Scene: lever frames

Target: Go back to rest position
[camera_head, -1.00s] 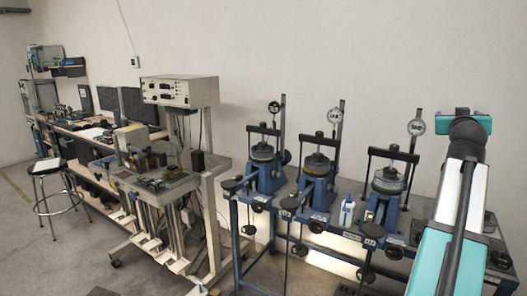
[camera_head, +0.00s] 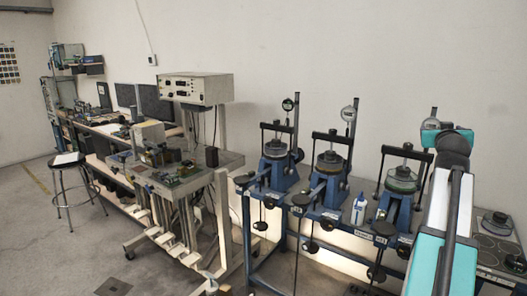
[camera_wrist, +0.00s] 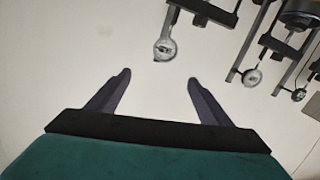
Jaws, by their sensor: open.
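My gripper (camera_wrist: 157,82) shows in the wrist view, with its two dark fingers spread wide apart and nothing between them. Behind the fingers is the pale wall. In the head view my white and teal arm rises at the right, in front of the right end of the blue bench, and hides part of it. The gripper's fingers cannot be seen in the head view.
Several blue lever frames with dial gauges stand on a blue bench, including one at the left (camera_head: 277,150), one in the middle (camera_head: 330,162) and one beside my arm (camera_head: 402,180). A white bottle (camera_head: 359,208) stands between them. A stool (camera_head: 72,185) and open floor lie at the left.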

